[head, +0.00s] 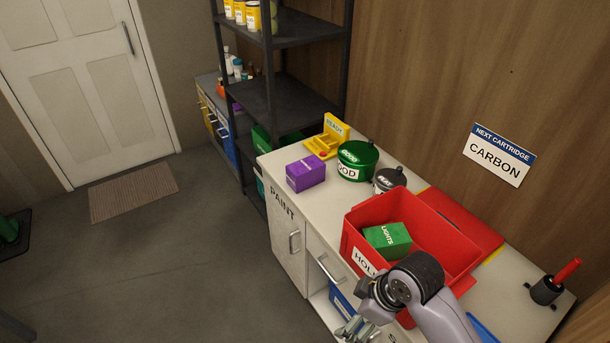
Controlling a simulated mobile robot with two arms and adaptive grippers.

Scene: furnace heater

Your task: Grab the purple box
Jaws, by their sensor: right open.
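The purple box (306,173) stands on the white counter near its far left corner, close to the front edge. Nothing touches it. My right gripper (349,331) is low in the picture, in front of the counter and below the red bin, well short of the purple box. Its fingers look spread and hold nothing that I can see. My left gripper is not in the picture.
A green pot (357,160), a dark pot (389,180) and a yellow stand (327,138) are beside the purple box. A red bin (436,233) holds a green box (387,239). Black shelves (290,100) rise behind.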

